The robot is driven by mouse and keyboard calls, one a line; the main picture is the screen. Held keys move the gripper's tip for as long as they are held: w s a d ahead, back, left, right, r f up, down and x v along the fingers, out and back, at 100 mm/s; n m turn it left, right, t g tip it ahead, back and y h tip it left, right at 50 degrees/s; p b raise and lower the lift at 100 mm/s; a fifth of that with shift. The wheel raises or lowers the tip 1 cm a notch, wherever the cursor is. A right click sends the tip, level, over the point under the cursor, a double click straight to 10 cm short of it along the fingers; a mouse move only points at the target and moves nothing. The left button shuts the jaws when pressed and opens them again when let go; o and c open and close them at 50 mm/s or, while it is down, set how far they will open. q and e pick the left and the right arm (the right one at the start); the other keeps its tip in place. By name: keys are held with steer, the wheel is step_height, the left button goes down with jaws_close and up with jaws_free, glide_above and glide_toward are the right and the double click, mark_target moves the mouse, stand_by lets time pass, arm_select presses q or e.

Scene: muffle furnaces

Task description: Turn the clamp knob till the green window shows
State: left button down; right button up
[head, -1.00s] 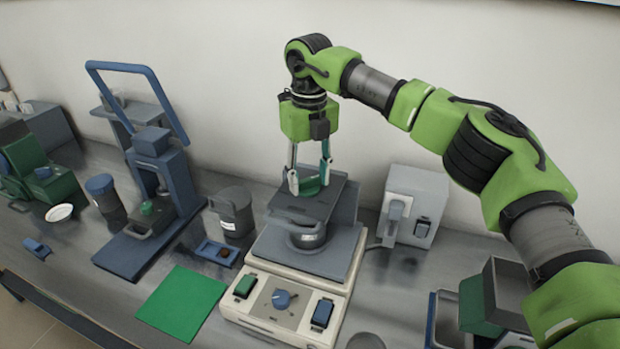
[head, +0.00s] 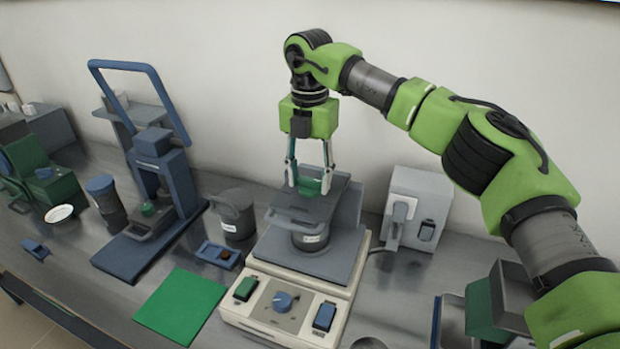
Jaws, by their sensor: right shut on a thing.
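My right gripper (head: 309,184) points straight down over the cream-based machine (head: 275,327) in the middle of the bench. Its two fingers are shut on a green part, which I take to be the clamp knob (head: 312,186), just above the dark grey plate (head: 325,205) on top of the machine. Below the plate sits a round grey vessel (head: 310,240) with a white label. I cannot make out a green window; the fingers and plate hide much of the area around the knob. My left gripper is not in view.
A grey box (head: 418,205) stands to the right, a grey pot (head: 235,214) and a blue press (head: 155,190) to the left. A green mat (head: 180,305) lies flat at front left.

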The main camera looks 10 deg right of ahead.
mark_target(309, 181)
steer(key=shift+m, duration=0.6)
steer(key=o, duration=1.1)
step_height(309, 181, up, 12)
